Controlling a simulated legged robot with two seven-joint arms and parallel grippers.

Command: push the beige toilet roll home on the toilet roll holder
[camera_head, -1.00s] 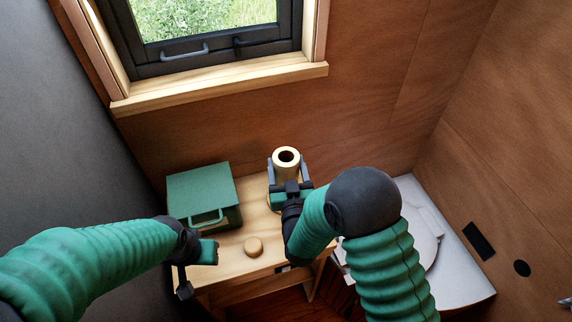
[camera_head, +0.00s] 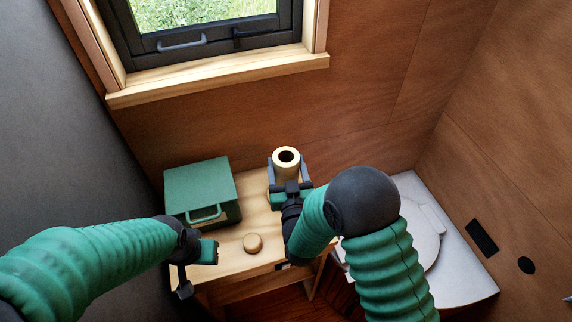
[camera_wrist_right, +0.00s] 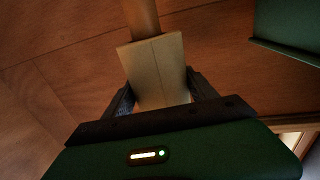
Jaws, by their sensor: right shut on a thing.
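The beige toilet roll (camera_head: 286,156) is a short tube with a dark round hole facing up towards the head camera. My right gripper (camera_head: 289,165) is shut on it, one finger on each side. In the right wrist view the roll (camera_wrist_right: 155,62) sits between the two fingers (camera_wrist_right: 160,90), and a brown rod (camera_wrist_right: 142,18) shows beyond its far end. This rod may be the toilet roll holder; whether the roll is around it, I cannot tell. My left gripper (camera_head: 192,272) hangs at the front left of the wooden table, away from the roll; its jaw gap is unclear.
A green box (camera_head: 200,187) with a handle stands on the wooden table (camera_head: 235,260), left of the roll. A toilet (camera_head: 425,240) lies at right. The wood-panelled wall (camera_head: 350,115) is behind, below the window.

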